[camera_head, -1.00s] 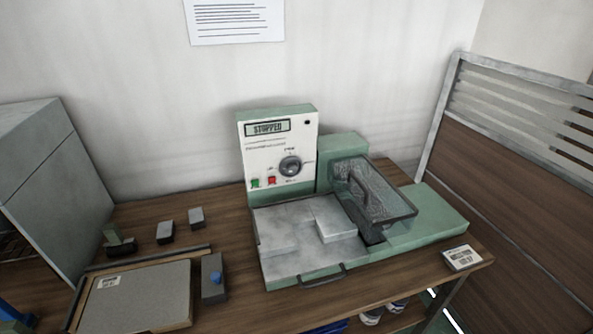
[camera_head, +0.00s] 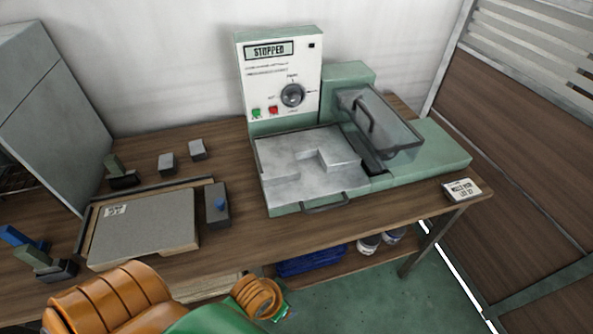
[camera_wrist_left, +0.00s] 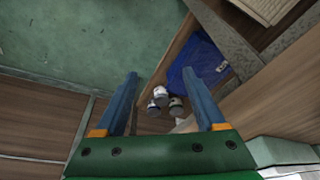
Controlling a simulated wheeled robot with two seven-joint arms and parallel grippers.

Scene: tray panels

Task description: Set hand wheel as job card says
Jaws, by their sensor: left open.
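The machine (camera_head: 415,172) stands on the table with a display reading STOPPED (camera_head: 269,50). A round dark knob (camera_head: 292,95) with marks around it sits on its white front panel. It is the only wheel-like part I make out, and its pointer is too small to read. A white card (camera_head: 461,189) with dark print lies at the table's right front corner; its text is not clearly legible. In the left wrist view my left gripper (camera_wrist_left: 160,73) is open and empty, pointing toward the lower shelf. In the head view only its orange and green arm shows, low in front.
A framed grey board (camera_head: 150,222) and small blocks (camera_head: 167,163) lie on the table at left. A blue cloth (camera_wrist_left: 197,70) and jars (camera_wrist_left: 160,94) are on the lower shelf. A partition (camera_head: 520,150) stands at right.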

